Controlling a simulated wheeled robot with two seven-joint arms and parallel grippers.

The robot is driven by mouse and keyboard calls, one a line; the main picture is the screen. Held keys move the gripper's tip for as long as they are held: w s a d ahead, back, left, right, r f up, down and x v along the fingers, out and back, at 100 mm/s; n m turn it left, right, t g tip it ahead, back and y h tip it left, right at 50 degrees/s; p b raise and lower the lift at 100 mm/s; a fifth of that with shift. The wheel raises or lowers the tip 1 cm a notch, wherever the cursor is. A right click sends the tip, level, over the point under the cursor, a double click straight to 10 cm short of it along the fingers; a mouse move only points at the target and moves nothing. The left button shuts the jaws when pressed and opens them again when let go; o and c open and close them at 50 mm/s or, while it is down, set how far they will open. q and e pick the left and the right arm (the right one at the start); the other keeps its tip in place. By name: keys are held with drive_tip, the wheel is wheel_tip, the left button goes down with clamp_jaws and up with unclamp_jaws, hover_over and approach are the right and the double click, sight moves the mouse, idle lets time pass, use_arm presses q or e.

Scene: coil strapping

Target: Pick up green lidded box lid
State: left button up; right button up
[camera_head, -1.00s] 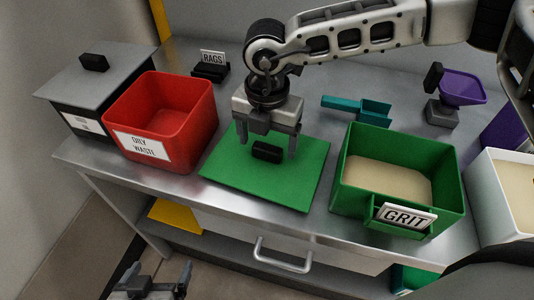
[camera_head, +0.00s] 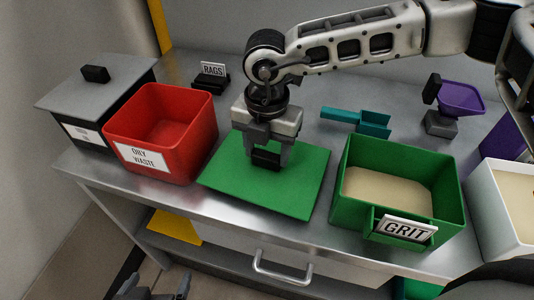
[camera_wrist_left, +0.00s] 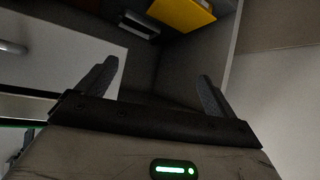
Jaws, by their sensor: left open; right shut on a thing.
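The green lid (camera_head: 282,193) is a flat square plate with a black handle (camera_head: 266,160). It lies on the steel bench between the red bin and the green grit box (camera_head: 349,212), which stands open with pale grit inside. My right gripper (camera_head: 268,155) points down over the lid and is shut on the black handle. The lid looks flat at bench level; I cannot tell any gap under it. My left gripper (camera_head: 156,288) is low in front of the bench, partly cut off by the frame edge. In the left wrist view its fingers (camera_wrist_left: 155,85) are apart and empty.
A red oily waste bin (camera_head: 198,142) stands left of the lid, beside a grey-lidded box (camera_head: 90,92). A white box (camera_head: 493,205) stands right. A drawer handle (camera_head: 282,270) juts out in front.

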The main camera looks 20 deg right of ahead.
use_arm(q)
drive_tip(key=b, duration=0.1)
drive_tip(key=f+b, duration=0.1)
drive_tip(key=b, duration=0.1)
drive_tip(key=shift+w+d+f+b, duration=0.1)
drive_tip(key=shift+d+f+b, duration=0.05)
drive_tip(key=shift+d+b, duration=0.2)
use_arm(e)
drive_tip(key=s+a+r, duration=0.6)
drive_tip(key=s+r, duration=0.6)
drive_tip(key=shift+s, duration=0.4)
